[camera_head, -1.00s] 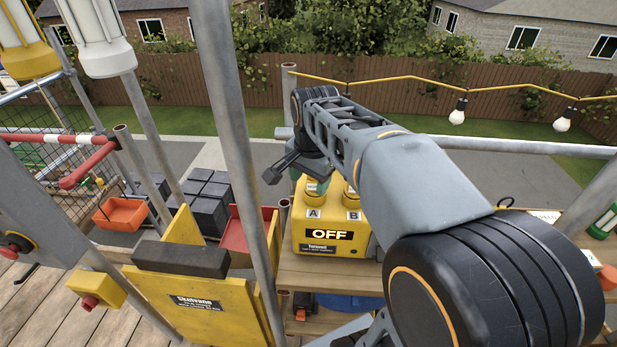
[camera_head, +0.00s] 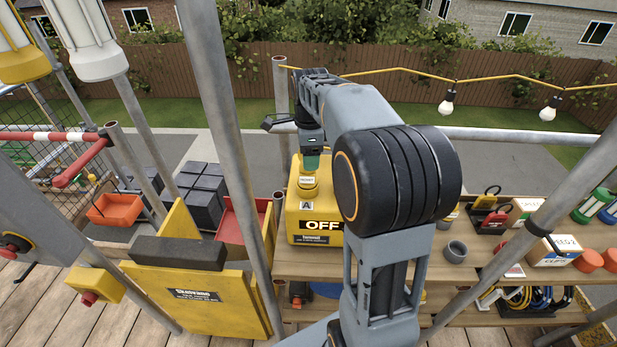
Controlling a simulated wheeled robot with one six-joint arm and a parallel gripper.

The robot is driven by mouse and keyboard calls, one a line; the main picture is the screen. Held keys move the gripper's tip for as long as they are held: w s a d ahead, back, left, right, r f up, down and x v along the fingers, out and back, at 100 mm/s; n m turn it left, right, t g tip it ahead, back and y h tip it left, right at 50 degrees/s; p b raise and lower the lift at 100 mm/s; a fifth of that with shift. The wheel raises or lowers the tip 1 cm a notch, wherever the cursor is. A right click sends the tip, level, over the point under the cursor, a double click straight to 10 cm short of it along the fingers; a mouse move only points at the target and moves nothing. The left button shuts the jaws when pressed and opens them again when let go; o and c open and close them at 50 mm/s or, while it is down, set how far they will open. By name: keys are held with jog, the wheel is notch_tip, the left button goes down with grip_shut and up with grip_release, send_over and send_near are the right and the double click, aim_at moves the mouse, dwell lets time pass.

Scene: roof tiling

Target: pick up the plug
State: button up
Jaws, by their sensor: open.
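My gripper (camera_head: 312,148) points down over the left end of a yellow box (camera_head: 320,218) marked OFF. A small teal piece (camera_head: 312,163) shows just below it; I cannot tell whether this is a fingertip or a separate thing. Under it is a round yellow knob or socket (camera_head: 308,187) with a label, above the letter A. A gap to the gripper cannot be judged clearly. The fingers are small and partly hidden. I cannot single out the plug with certainty. The box's B side is hidden behind my arm.
A wooden shelf (camera_head: 500,260) to the right holds a grey cup-like ring (camera_head: 455,251), a black and red item (camera_head: 490,215), white boxes and coiled cables (camera_head: 525,298). A metal pole (camera_head: 222,130) stands left of the box. A bulb string (camera_head: 415,76) hangs behind.

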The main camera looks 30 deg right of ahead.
aim_at(309, 173)
jog(key=shift+a+f+p, duration=0.15)
jog(key=shift+f+p, duration=0.2)
jog(key=shift+f, duration=2.65)
jog(key=c, duration=0.8)
